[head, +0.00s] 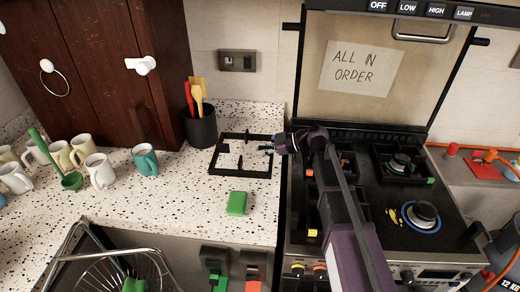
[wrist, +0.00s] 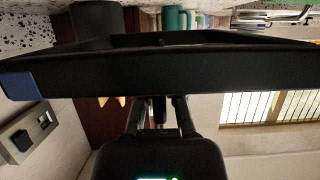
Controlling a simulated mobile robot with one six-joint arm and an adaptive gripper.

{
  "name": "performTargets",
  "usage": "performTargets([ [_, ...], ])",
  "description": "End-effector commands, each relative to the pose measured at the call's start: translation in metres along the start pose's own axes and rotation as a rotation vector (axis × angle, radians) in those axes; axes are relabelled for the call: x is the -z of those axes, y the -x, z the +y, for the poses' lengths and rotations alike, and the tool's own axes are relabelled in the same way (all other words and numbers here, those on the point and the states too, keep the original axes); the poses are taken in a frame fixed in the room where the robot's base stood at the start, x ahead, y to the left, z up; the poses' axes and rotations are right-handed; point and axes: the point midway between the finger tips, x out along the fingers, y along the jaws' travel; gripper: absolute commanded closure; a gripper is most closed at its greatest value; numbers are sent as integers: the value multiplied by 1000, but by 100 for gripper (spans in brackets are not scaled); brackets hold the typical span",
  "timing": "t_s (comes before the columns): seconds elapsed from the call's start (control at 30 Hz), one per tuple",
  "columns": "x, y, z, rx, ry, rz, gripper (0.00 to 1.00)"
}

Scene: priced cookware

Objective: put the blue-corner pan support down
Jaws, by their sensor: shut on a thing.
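The pan support (head: 240,172) is a flat black square frame with short inward prongs, over the speckled counter just left of the stove. My gripper (head: 268,149) is shut on its right side. In the wrist view the pan support (wrist: 170,72) is a dark bar across the picture, with its blue corner (wrist: 22,84) at the left end. My gripper (wrist: 158,110) shows there below the bar, its fingertips partly hidden behind it. I cannot tell whether the frame touches the counter.
A black utensil cup (head: 201,130) stands close behind the frame's left side. A green sponge (head: 237,203) lies in front of it. A teal mug (head: 145,160) and several pale mugs stand further left. The stove (head: 375,235) is at right. Counter between mug and frame is clear.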

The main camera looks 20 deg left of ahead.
Motion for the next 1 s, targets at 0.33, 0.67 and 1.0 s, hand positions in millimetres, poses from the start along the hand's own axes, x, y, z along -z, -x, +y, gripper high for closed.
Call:
performTargets([
  [0.33,-1,-10,49,0,0,1,100],
  [0.67,-1,-10,50,0,0,1,100],
  [1.0,-6,-15,64,0,0,1,100],
])
